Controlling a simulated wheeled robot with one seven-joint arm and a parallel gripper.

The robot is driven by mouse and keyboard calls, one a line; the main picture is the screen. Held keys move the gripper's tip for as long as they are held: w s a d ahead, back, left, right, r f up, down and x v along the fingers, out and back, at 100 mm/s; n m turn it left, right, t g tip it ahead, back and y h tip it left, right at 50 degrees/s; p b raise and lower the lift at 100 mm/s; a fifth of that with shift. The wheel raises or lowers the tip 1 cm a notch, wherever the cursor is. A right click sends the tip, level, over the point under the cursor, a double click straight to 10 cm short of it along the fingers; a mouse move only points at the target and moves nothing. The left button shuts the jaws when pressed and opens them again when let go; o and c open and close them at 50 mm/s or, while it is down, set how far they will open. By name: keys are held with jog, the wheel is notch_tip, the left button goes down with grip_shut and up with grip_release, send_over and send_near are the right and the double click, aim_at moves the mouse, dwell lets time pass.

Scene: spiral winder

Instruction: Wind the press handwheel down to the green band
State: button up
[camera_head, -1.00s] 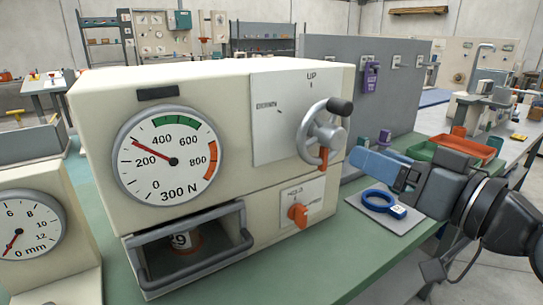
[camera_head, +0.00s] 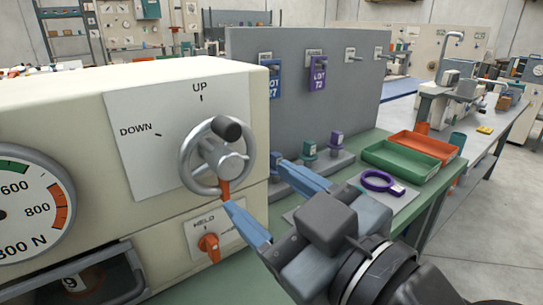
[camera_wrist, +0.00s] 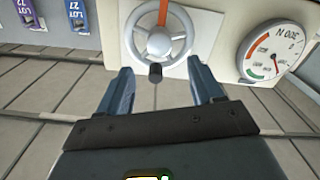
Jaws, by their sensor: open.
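The press handwheel (camera_head: 225,165) is grey, with a black knob (camera_head: 228,129) near its top and an orange mark at its bottom. It also shows in the wrist view (camera_wrist: 158,44). My gripper (camera_head: 256,187) is open and empty, its blue fingers apart and pointing toward the wheel's lower part. In the wrist view the fingers (camera_wrist: 160,70) stand either side of the knob, apparently short of it. The force gauge (camera_head: 30,205) is cut off in the head view. It shows upside down in the wrist view (camera_wrist: 272,54), its red needle appearing just outside the green band.
A plate marked UP and DOWN (camera_head: 150,160) is behind the wheel. Right of the press are a purple ring (camera_head: 380,181), small pegs, a green tray (camera_head: 398,158) and an orange tray (camera_head: 424,144). Tags hang on the grey panel (camera_head: 250,60).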

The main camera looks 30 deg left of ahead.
aim_at(232, 165)
jog(key=shift+p+x, duration=0.75)
jog(key=shift+x, duration=3.1)
jog(key=c, duration=1.1)
jog(key=shift+o, duration=0.2)
jog(key=shift+m, duration=0.3)
jog(key=shift+r+m+p, duration=0.1)
jog(key=shift+m+p, duration=0.65)
jog(key=shift+m, duration=0.15)
jog(key=shift+w+m+p, duration=0.1)
jog(key=shift+m+p, duration=0.85)
jog(key=shift+m, duration=0.75)
